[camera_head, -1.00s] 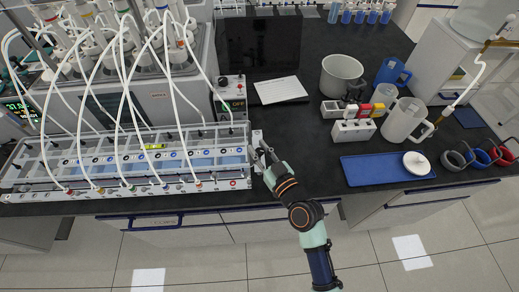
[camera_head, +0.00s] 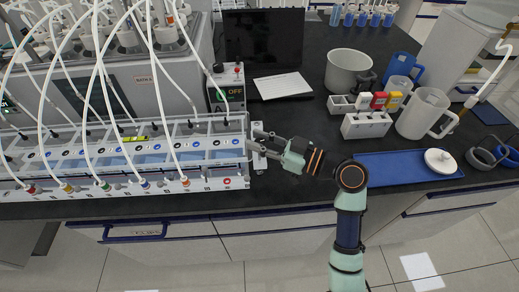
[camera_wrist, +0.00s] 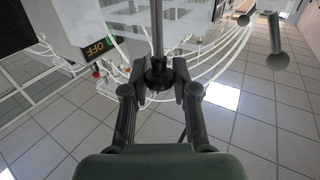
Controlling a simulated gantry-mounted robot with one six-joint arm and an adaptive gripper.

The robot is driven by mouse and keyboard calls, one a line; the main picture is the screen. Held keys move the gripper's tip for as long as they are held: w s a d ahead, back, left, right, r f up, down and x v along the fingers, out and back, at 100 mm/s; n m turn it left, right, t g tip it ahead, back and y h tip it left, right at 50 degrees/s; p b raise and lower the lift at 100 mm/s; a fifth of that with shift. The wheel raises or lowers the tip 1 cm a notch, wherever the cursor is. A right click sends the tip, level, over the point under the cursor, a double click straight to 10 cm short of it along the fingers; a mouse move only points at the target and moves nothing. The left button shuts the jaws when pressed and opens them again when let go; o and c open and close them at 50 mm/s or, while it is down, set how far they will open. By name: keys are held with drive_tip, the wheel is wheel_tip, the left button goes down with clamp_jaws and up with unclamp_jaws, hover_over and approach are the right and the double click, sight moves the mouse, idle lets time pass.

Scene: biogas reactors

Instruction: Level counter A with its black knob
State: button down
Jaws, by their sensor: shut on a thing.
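Counter A, taken as the long clear-walled water trough (camera_head: 120,160), lies along the left bench with white hoses running into it. My gripper (camera_head: 252,139) reaches in from the right at the trough's right end. In the wrist view, the finger pads of my gripper (camera_wrist: 159,70) are closed around a round black knob (camera_wrist: 158,79). A dark upright rod rises from the knob. In the head view the fingers hide the knob. The trough's tilt cannot be judged from these frames.
A grey box reading OFF (camera_head: 227,92) stands just behind the trough's right end. Bare black bench lies between the trough and the tray.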

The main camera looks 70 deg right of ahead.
drive_tip(key=shift+n+y+b, duration=0.6)
drive_tip(key=shift+n+y, duration=0.2)
drive_tip(key=shift+y, duration=0.5)
drive_tip(key=c, duration=1)
unclamp_jaws()
drive_tip(key=shift+o, duration=0.2)
drive_tip(key=s, duration=1.2)
drive_tip(key=shift+d, duration=0.45)
